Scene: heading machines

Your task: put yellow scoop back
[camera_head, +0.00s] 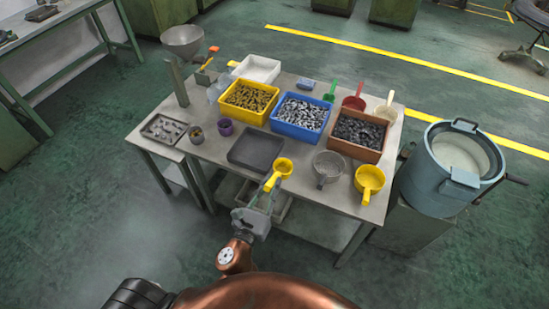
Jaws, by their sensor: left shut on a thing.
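A small yellow scoop (284,166) is at the front middle of the table, its cup up and its handle pointing toward me. My left gripper (264,196) is at the table's front edge, shut on the scoop's handle. The fingers partly hide the handle. I cannot tell whether the cup touches the tabletop. A larger yellow scoop or pot (370,179) stands at the table's front right corner. My right gripper is not in view.
Behind the held scoop are a dark tray (255,152) and yellow (232,106), blue (287,129) and brown (345,149) bins of small parts. A grey pot (327,165) stands to its right. Green (330,91), red (355,102) and cream (386,108) scoops lie behind the bins.

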